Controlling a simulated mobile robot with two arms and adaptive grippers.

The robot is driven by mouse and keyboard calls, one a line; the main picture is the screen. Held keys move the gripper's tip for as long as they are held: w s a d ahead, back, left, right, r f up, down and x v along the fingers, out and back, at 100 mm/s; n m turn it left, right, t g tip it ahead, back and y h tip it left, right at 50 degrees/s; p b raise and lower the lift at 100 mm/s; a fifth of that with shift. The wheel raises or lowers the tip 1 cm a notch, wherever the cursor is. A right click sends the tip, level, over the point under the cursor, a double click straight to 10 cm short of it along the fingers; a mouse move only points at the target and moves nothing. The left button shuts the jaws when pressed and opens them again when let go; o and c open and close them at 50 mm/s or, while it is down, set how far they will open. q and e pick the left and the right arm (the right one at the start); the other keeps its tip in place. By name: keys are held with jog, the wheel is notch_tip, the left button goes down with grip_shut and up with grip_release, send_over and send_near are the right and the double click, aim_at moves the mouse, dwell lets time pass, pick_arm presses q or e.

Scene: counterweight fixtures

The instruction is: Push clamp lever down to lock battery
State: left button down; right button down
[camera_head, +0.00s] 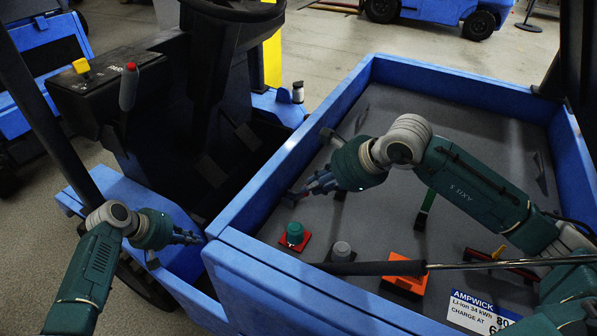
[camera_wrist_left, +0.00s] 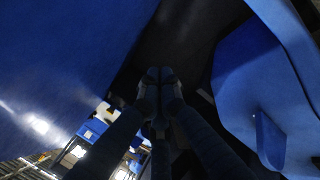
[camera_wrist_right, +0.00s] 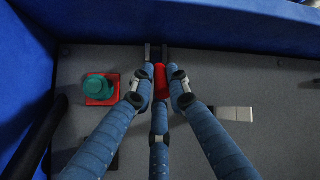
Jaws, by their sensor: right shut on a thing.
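A small red piece (camera_wrist_right: 160,80), apparently the grip of the clamp lever, sits between the fingers of my right gripper (camera_wrist_right: 162,82), which is shut on it. In the head view my right gripper (camera_head: 303,193) is low inside the blue-walled bay, near its left wall; its fingers hide most of the lever. Two dark upright bars (camera_wrist_right: 156,53) stand just beyond the red piece. My left gripper (camera_head: 197,238) is empty outside the bay, its fingertips together in the left wrist view (camera_wrist_left: 159,76). The battery bears no mark that I can single out.
A green knob on a red base (camera_head: 294,235), a grey knob (camera_head: 341,251) and an orange block (camera_head: 405,273) stand on the grey surface (camera_head: 455,120). Blue walls (camera_head: 300,140) enclose it. A dark rod (camera_head: 380,268) crosses the near side, above an AMPWICK label (camera_head: 478,312).

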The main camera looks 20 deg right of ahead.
jog(key=shift+w+d, duration=0.1)
jog(key=shift+d, duration=0.2)
pick_arm(q)
jog(key=d+r+m+g+h, duration=0.15)
jog(key=d+r, duration=0.35)
jog(key=r, duration=0.5)
jog(key=d+r+m+h, duration=0.1)
jog(key=d+r+m, duration=0.25)
jog(key=r, duration=0.65)
jog(key=d+r+m+g+h, duration=0.1)
jog(key=d+r+m, duration=0.1)
jog(key=d+r, duration=0.65)
jog(key=s+d+r+m, duration=0.3)
jog(key=s+d+r, duration=0.1)
jog(key=r, duration=0.1)
jog(key=shift+g+h, duration=0.35)
jog(key=shift+h, duration=0.1)
jog(key=x, duration=0.4)
jog(key=s+f+x, duration=0.1)
jog(key=x, duration=0.2)
jog(key=a+x, duration=0.1)
jog(key=x, duration=0.3)
jog(key=shift+s+d+f, duration=0.25)
jog(key=shift+s+f, duration=0.1)
jog(key=shift+f, duration=0.05)
jog(key=shift+s+d+f, duration=0.2)
jog(key=shift+s+f, duration=0.15)
jog(key=shift+f, duration=0.05)
